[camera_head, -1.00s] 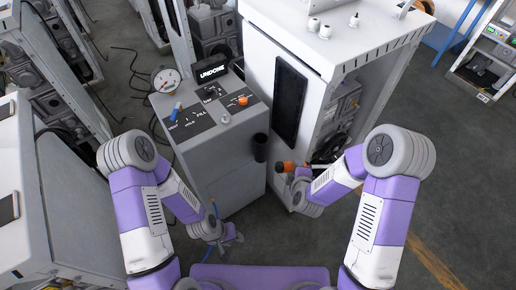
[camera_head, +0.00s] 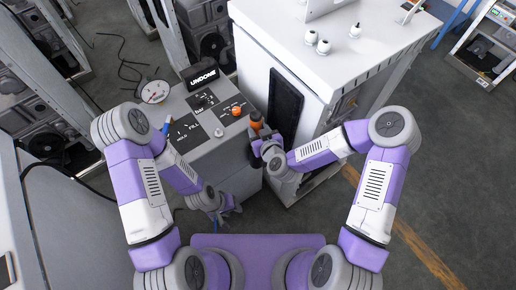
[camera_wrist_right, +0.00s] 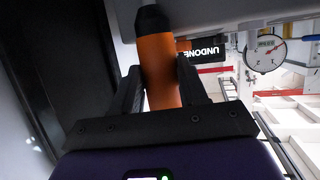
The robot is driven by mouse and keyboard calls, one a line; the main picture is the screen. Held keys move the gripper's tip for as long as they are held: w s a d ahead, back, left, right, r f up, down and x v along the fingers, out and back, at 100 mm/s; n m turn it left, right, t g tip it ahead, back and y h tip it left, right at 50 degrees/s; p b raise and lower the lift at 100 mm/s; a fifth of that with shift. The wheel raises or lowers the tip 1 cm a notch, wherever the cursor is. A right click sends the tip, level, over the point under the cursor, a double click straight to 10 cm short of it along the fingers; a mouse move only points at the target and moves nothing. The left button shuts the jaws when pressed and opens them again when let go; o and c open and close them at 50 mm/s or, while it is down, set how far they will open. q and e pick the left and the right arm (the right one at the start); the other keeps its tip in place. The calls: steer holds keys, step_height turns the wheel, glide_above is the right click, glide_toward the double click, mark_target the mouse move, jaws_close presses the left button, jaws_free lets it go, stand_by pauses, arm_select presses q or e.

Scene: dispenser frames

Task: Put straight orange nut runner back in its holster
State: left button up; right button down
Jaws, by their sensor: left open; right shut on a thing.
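The straight orange nut runner (camera_head: 255,122) is held by my right gripper (camera_head: 263,140), at the right edge of the grey dispenser cabinet's top. In the right wrist view the orange body (camera_wrist_right: 158,62) runs between both fingers of the right gripper (camera_wrist_right: 160,88), with a dark collar and grey tip at the upper end. The holster, a black cup on the cabinet's right side, is largely hidden by the gripper; I cannot tell whether the tool touches it. My left gripper (camera_head: 229,204) is open and empty, low in front of the cabinet.
A tall white cabinet (camera_head: 262,62) with a black side panel (camera_head: 285,105) stands close to the right. Floor is free farther right.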

step_height(320, 180, down, 11)
steer(key=b, duration=0.2)
steer(key=shift+f, duration=0.2)
steer(key=c, duration=0.6)
jaws_free()
steer(key=p+v, duration=0.2)
steer(key=v, duration=0.9)
steer(key=s+d+f+m+g, duration=0.3)
steer(key=s+f+g, duration=0.2)
steer(key=s+g, duration=0.1)
steer(key=s+d+f+m+g, duration=0.3)
steer(key=s+f+m+g, duration=0.1)
steer(key=s+f+g, duration=0.1)
steer(key=shift+s+g+h+p, duration=0.35)
steer(key=shift+s+g, duration=0.15)
steer(key=shift+s, duration=0.7)
